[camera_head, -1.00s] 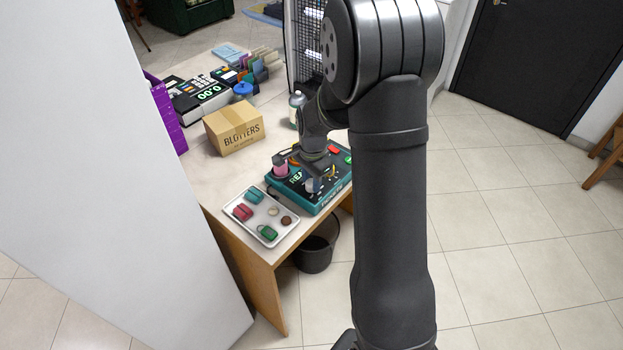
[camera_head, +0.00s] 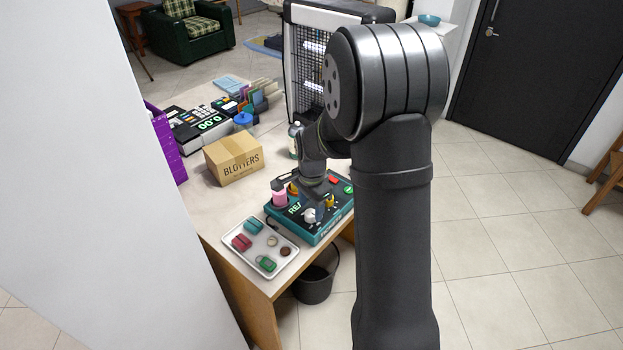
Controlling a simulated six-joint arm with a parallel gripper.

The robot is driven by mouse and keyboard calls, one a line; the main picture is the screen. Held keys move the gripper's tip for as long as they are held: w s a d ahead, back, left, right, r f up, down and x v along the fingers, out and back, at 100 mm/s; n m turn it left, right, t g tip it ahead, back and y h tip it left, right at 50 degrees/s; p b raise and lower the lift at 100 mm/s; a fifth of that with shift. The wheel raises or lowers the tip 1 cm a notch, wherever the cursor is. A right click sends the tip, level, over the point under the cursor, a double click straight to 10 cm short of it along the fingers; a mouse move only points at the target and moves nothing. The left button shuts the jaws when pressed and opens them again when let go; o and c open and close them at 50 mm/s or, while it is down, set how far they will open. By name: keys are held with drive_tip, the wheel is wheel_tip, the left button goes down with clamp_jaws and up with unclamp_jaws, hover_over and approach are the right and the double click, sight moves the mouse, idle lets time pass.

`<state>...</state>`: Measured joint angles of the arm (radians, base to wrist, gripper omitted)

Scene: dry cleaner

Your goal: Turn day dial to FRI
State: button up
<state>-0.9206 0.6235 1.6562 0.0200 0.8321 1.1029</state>
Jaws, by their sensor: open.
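The teal control box (camera_head: 308,235) sits at the right front of the counter. Its top carries a partly covered lit display (camera_head: 294,209), a pale grey knob (camera_head: 310,215), a red button (camera_head: 333,180) and a green button (camera_head: 349,189). My gripper (camera_head: 318,198) points down over the box, close behind the grey knob, and looks empty. My wrist hides part of the box top. Day markings are too small to read, so I cannot tell which knob is the day dial or where it points. Contact between fingers and knob cannot be made out.
Behind are a cardboard box (camera_head: 233,160), a bottle (camera_head: 294,142) and a cash register (camera_head: 198,128). A black bin (camera_head: 313,286) stands below.

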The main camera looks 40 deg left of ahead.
sight(312, 214)
wheel_tip(312, 214, up, 16)
drive_tip(key=shift+d+f, duration=0.2)
drive_tip(key=shift+d, duration=0.1)
idle(0.4)
drive_tip(key=f, duration=1.7)
drive_tip(key=shift+a+f, duration=0.3)
